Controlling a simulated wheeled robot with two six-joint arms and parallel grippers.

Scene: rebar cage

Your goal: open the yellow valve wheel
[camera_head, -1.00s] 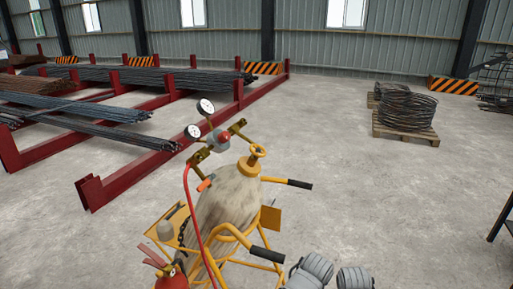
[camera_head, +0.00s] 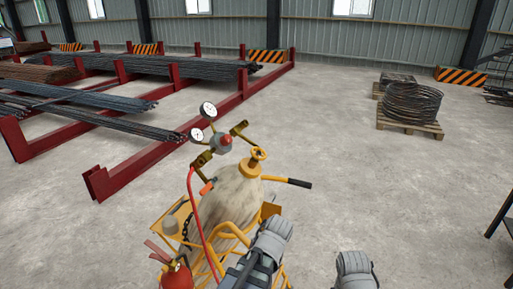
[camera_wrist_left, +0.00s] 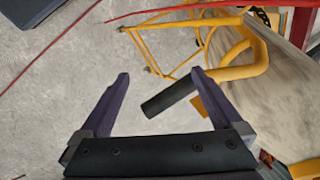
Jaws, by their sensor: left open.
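The yellow valve wheel (camera_head: 258,153) sits on top of the pale, stained gas cylinder (camera_head: 232,196), beside a regulator with two gauges (camera_head: 225,141). The cylinder stands in a yellow cart (camera_head: 228,240). My left arm reaches in low, in front of the cart's right side, below the wheel and apart from it. In the left wrist view my left gripper (camera_wrist_left: 160,74) is open and empty. A black cart handle grip (camera_wrist_left: 170,97) shows between its fingers; I cannot tell the depth gap. The wheel is not seen there.
A second black handle (camera_head: 299,183) sticks out right of the cylinder. A red hose (camera_head: 192,200) runs down its left side, near a red extinguisher (camera_head: 175,275). Red rebar racks (camera_head: 130,172) stand behind left. Floor to the right is clear up to a pallet of wire coils (camera_head: 410,108).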

